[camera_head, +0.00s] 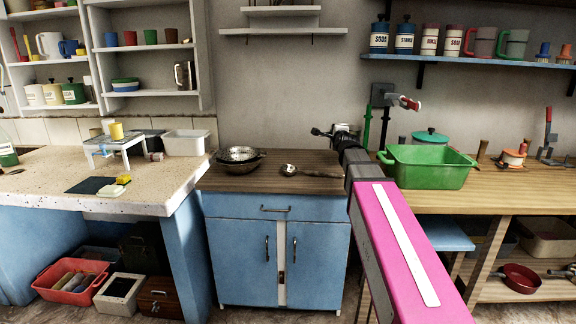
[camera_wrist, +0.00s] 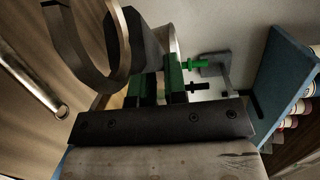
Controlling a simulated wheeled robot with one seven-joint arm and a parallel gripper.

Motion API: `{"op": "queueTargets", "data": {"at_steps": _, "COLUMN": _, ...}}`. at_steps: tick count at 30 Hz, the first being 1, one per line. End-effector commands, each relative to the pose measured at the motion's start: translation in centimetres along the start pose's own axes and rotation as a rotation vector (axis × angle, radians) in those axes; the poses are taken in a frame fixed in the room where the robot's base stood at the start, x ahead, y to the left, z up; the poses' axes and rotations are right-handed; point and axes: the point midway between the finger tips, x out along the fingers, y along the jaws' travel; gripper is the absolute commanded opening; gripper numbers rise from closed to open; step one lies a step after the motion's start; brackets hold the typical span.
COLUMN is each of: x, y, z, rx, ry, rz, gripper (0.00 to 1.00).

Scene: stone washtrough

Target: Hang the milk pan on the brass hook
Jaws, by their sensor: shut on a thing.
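My gripper (camera_head: 343,138) is above the wooden counter near the back wall, at the end of my pink arm. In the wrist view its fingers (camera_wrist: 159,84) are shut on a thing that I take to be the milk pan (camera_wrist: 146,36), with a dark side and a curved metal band. The pan is cut off by the frame and largely hidden in the head view. A dark wall plate (camera_head: 380,93) is to the right of my gripper, apart from it. I cannot clearly pick out the brass hook.
A green basin (camera_head: 428,166) stands on the wooden bench to the right. A colander (camera_head: 238,155) and a ladle (camera_head: 291,170) are on the counter to the left. A blue shelf (camera_head: 468,61) with several canisters is above right. The wall left of my gripper is clear.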

Motion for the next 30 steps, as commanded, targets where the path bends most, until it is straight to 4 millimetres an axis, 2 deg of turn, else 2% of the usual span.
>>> {"op": "queueTargets", "data": {"at_steps": 11, "x": 2.4, "y": 2.6, "z": 5.4, "rx": -0.015, "ry": -0.191, "rz": 0.018, "gripper": 0.00}}
{"op": "queueTargets", "data": {"at_steps": 14, "x": 3.0, "y": 3.2, "z": 7.7, "rx": -0.024, "ry": -0.273, "rz": 0.026, "gripper": 0.00}}
{"op": "queueTargets", "data": {"at_steps": 21, "x": 4.3, "y": 4.3, "z": 14.6, "rx": -0.048, "ry": -0.526, "rz": 0.048, "gripper": 0.00}}
{"op": "queueTargets", "data": {"at_steps": 24, "x": 4.4, "y": 4.2, "z": 16.5, "rx": -0.055, "ry": -0.593, "rz": 0.054, "gripper": 0.00}}
{"op": "queueTargets", "data": {"at_steps": 30, "x": 4.3, "y": 4.1, "z": 17.9, "rx": -0.060, "ry": -0.642, "rz": 0.058, "gripper": 0.00}}
